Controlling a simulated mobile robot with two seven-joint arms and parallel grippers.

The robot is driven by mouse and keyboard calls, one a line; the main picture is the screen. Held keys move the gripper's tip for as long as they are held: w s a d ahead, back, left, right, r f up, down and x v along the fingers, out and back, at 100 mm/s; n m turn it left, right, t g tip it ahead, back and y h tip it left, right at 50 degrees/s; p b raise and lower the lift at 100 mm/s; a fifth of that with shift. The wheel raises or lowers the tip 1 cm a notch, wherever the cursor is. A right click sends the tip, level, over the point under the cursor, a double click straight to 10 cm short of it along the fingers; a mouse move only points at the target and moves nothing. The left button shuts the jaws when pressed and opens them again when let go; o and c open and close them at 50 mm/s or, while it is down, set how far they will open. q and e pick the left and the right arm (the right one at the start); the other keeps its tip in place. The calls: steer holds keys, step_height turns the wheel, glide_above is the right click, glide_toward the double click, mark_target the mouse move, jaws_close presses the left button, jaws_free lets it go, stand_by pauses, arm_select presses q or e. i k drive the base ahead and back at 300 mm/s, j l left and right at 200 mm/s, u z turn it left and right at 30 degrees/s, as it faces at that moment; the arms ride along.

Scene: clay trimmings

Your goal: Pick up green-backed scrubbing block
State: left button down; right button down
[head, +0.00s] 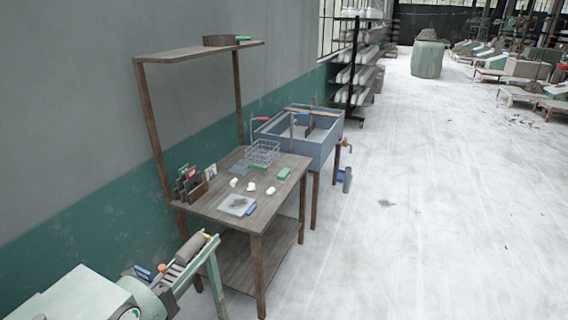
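A small green block (284,173), which looks like the green-backed scrubbing block, lies on the wooden workbench (272,191) near its right edge. Another flat green item (257,166) shows at the foot of the wire basket, partly hidden. A third green item (243,38) lies on the high shelf. At this size I cannot tell the scrubbing faces. Neither of my grippers is in view.
White lumps (251,186), a grey sheet (234,204) and a blue block (251,209) lie on the bench. The wire basket (263,152) stands at the back, beside a blue-grey sink (318,146). A machine (85,295) stands at front left. Floor (430,220) to the right is clear.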

mark_target(283, 175)
steer(key=z, duration=0.45)
steer(key=i, duration=4.05)
steer(key=i+u, duration=0.2)
steer(key=u, duration=0.25)
steer(key=i+l+u, duration=0.1)
steer(key=u, duration=0.35)
steer(key=i+l+u, duration=0.2)
steer(key=u, duration=0.25)
steer(key=i+l+u, duration=0.25)
steer(key=u, duration=2.15)
